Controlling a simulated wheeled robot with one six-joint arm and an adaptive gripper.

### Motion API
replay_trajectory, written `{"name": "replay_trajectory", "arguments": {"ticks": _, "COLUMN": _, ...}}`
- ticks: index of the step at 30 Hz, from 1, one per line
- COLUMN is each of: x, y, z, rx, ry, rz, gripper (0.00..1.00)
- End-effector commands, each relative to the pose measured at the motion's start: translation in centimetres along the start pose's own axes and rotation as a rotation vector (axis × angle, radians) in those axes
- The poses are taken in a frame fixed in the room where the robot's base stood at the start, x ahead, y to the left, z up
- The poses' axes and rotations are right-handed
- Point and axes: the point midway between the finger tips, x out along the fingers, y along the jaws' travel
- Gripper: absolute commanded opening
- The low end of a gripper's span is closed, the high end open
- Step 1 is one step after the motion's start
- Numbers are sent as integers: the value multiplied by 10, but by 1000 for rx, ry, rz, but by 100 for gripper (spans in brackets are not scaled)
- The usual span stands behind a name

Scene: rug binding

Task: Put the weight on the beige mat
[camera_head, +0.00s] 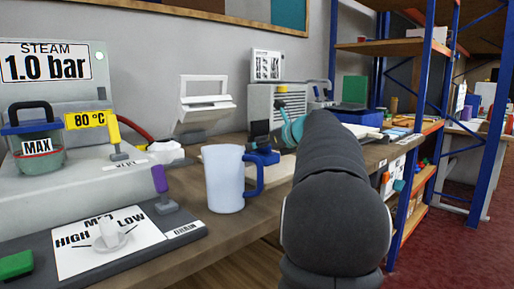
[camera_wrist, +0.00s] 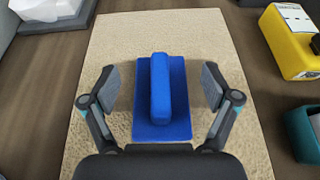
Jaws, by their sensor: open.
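The weight (camera_wrist: 177,123) is a blue block with a raised bar along its top. In the wrist view it rests on the beige mat (camera_wrist: 217,40), well inside the mat's edges. My gripper (camera_wrist: 163,88) is open, with one finger on each side of the weight's bar and a gap on both sides. I cannot tell the fingers' exact height above the block's base. In the head view the blue weight (camera_head: 265,158) shows small behind the mug, with part of the pale mat (camera_head: 282,168) by it; my arm hides the rest.
A white mug with a blue handle (camera_head: 224,180) stands on the bench in front. A yellow object (camera_wrist: 291,45) and a dark teal object (camera_wrist: 303,133) lie right of the mat in the wrist view. A grey-white item (camera_wrist: 45,9) is at upper left.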

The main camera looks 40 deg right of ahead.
Motion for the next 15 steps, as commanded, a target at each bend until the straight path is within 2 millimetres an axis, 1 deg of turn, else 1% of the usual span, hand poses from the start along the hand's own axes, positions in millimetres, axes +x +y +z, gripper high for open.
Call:
{"name": "replay_trajectory", "arguments": {"ticks": 1, "x": -11, "y": -1, "z": 0, "rx": 0, "ry": -1, "rz": -5, "gripper": 87}}
{"name": "replay_trajectory", "arguments": {"ticks": 3, "x": -26, "y": -1, "z": 1, "rx": 0, "ry": -1, "rz": -4, "gripper": 87}}
{"name": "replay_trajectory", "arguments": {"ticks": 9, "x": -64, "y": -1, "z": 0, "rx": 1, "ry": -1, "rz": -3, "gripper": 87}}
{"name": "replay_trajectory", "arguments": {"ticks": 12, "x": -79, "y": 0, "z": 0, "rx": 0, "ry": -1, "rz": -3, "gripper": 87}}
{"name": "replay_trajectory", "arguments": {"ticks": 15, "x": -89, "y": 0, "z": 0, "rx": 1, "ry": 0, "rz": -1, "gripper": 87}}
